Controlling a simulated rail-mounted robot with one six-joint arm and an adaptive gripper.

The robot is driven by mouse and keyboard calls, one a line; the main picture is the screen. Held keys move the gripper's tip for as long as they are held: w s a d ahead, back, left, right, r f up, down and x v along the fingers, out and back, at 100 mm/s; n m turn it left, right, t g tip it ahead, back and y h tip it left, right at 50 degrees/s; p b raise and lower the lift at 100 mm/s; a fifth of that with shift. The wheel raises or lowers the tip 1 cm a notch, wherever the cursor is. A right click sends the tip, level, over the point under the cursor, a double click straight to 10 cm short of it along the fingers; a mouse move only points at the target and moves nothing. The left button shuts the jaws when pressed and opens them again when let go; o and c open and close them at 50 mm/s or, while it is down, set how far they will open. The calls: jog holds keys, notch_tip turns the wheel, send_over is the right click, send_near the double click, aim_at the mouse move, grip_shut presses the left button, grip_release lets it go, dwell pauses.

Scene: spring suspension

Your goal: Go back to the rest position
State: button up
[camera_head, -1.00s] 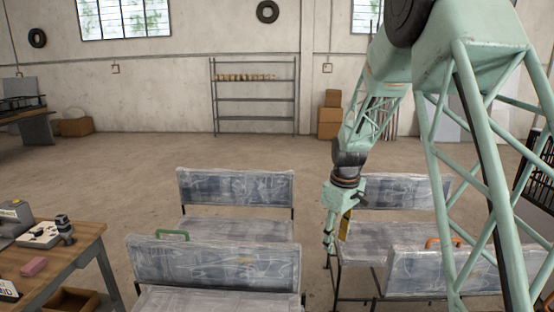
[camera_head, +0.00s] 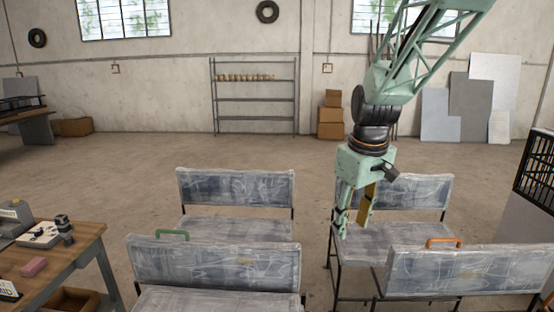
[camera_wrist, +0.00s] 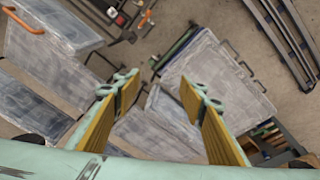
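My gripper (camera_head: 353,222) hangs downward in the head view, above the seat of the back right bench (camera_head: 376,246). It is pale green with yellow inner pads. In the wrist view my gripper (camera_wrist: 158,90) has its two fingers spread apart with nothing held between them. My arm reaches in from the upper right of the head view.
Bench seats stand in two rows: back left (camera_head: 237,187), front left (camera_head: 215,264), front right (camera_head: 470,270). Two backrests carry handles, green (camera_head: 172,234) and orange (camera_head: 443,241). A wooden table (camera_head: 62,252) stands at left. The floor behind the benches is clear.

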jog(key=s+r+m, duration=0.1)
jog(key=s+r, duration=0.3)
jog(key=s, duration=0.3)
jog(key=s+r+m+t, duration=0.1)
jog(key=s+r, duration=0.2)
jog(key=s, duration=0.4)
jog(key=s+r+m, duration=0.1)
jog(key=s+r, duration=0.3)
jog(key=s, duration=0.3)
jog(key=s+m+t, duration=0.1)
jog(key=s+m, duration=0.2)
jog(key=s, duration=1.6)
jog(key=shift+s+d, duration=0.25)
jog(key=shift+s, duration=0.05)
jog(key=shift+d, duration=0.1)
